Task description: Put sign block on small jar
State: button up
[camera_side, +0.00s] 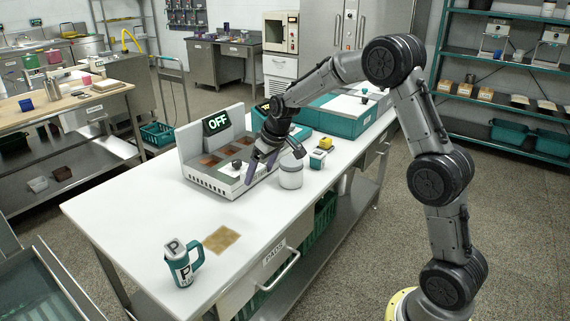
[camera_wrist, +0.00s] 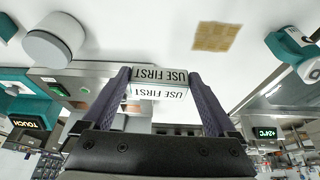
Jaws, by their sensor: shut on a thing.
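The sign block (camera_wrist: 162,84) is a silver-grey block printed "USE FIRST". My gripper (camera_wrist: 160,76) is shut on it, with one purple finger at each end. In the side view my gripper (camera_side: 262,165) is in front of the grey machine and left of the small jar; the block is hard to make out there. The small jar (camera_side: 291,175) is a squat whitish-grey round pot with a flat top, standing on the white bench right of my gripper. It also shows at upper left in the wrist view (camera_wrist: 58,38), apart from the block.
A grey machine (camera_side: 205,165) with an "OFF" display stands behind my gripper. A small yellow-topped item (camera_side: 326,144) and a green-and-white box (camera_side: 317,159) stand right of the jar. A tan mat (camera_side: 222,239) and teal mug (camera_side: 181,267) are at front left. Bench between is clear.

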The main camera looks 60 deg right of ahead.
jog(key=s+d+r+m+h, duration=0.1)
jog(key=s+d+r+m, duration=0.1)
jog(key=s+d+r, duration=0.4)
jog(key=s+d+r+m+h, duration=0.1)
jog(key=s+d+m, duration=0.15)
jog(key=d, duration=0.55)
send_near(293, 162)
jog(key=shift+w+d+f, duration=0.3)
jog(key=shift+w+f, duration=0.2)
jog(key=shift+w, duration=0.05)
jog(key=shift+w+d+f, duration=0.3)
jog(key=shift+w+f, duration=0.15)
jog(key=shift+w, duration=0.15)
jog(key=shift+w+d+f, duration=0.1)
jog(key=shift+f, duration=1.55)
jog(key=shift+f, duration=0.2)
jog(key=o, duration=1)
jog(key=shift+r, duration=0.1)
